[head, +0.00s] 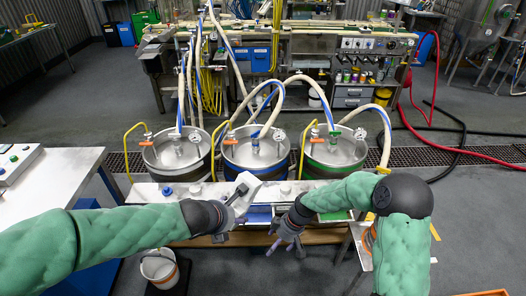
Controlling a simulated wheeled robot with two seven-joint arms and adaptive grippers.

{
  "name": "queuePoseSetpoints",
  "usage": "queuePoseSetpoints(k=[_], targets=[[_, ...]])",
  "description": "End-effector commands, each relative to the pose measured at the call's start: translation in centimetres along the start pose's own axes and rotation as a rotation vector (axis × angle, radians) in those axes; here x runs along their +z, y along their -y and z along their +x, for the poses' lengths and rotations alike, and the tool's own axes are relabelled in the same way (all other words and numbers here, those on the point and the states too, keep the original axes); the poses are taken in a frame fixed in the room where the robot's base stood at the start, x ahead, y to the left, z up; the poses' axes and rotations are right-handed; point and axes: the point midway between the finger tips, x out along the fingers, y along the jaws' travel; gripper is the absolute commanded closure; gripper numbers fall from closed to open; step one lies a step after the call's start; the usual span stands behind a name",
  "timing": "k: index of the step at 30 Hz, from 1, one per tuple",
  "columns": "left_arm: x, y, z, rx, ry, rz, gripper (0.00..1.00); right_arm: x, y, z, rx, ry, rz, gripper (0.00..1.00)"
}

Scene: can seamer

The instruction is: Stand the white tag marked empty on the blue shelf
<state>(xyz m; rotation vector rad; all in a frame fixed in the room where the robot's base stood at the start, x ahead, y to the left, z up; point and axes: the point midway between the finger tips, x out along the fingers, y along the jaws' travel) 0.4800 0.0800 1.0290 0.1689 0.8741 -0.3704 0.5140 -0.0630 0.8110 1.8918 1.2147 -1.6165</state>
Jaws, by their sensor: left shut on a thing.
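My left gripper (236,204) is shut on a white tag (247,185), held tilted above the white ledge in front of the kegs. Any writing on the tag is too small to read. A blue shelf (259,214) shows as a strip at the ledge's front, just right of and below my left gripper, partly hidden by my grippers. My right gripper (284,245) points down in front of the ledge, its fingers apart and empty, to the right of and below the left one.
Three steel kegs with orange (176,158), blue (254,150) and green (335,152) bands stand behind the white ledge (146,193), with hoses rising from them. A green shelf (334,215) is right of the blue one. A white bucket (159,267) stands below left.

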Motion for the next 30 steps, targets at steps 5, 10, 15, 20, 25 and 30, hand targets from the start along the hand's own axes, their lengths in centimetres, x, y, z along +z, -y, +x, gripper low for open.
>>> queuePoseSetpoints(k=[5,10,15,20,25,30], targets=[[0.0,0.0,0.0,0.000,0.001,0.000,0.87,-6.2,-0.2,-7.5,-0.018,-0.009,-0.324,0.16],[0.0,0.0,0.0,0.000,0.001,0.000,0.87,-10.5,1.2,-14.8,-0.044,-0.018,-0.618,0.16],[0.0,0.0,0.0,0.000,0.001,0.000,0.87,-13.7,3.8,-22.4,-0.068,-0.029,-0.907,0.16],[0.0,0.0,0.0,0.000,0.001,0.000,0.87,-15.3,7.0,-29.4,-0.090,-0.042,-1.166,0.16],[0.0,0.0,0.0,0.000,0.001,0.000,0.87,-15.7,10.2,-34.8,-0.119,-0.054,-1.398,0.16],[0.0,0.0,0.0,0.000,0.001,0.000,0.87,-15.7,12.3,-37.0,-0.150,-0.062,-1.545,0.16]])
